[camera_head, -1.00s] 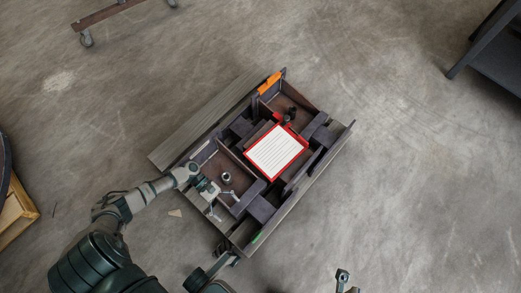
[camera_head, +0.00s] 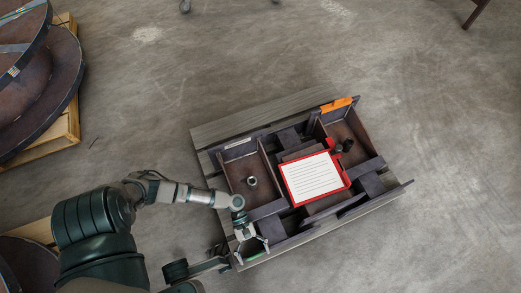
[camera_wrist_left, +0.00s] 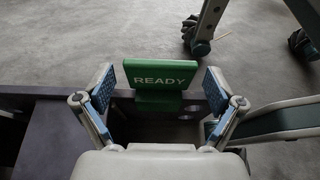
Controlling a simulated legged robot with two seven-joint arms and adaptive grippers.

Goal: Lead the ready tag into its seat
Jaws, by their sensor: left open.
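The green ready tag (camera_wrist_left: 160,76), lettered READY, stands upright at the box wall in the left wrist view, on a green foot. In the head view only a small green strip (camera_head: 253,256) of it shows at the near wall. My left gripper (camera_head: 252,243) is over that near corner of the divided box (camera_head: 335,212). Its fingers (camera_wrist_left: 159,86) are open, one on each side of the tag, with gaps visible. I cannot tell which slot is the seat. My right gripper is not in view.
A red-framed white sheet (camera_head: 314,176) lies over the box's middle. An orange piece (camera_head: 337,104) sits on the far wall. A small metal part (camera_head: 252,181) stands in the left compartment. Large reels (camera_head: 40,85) on a wooden pallet stand far left. Floor to the right is clear.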

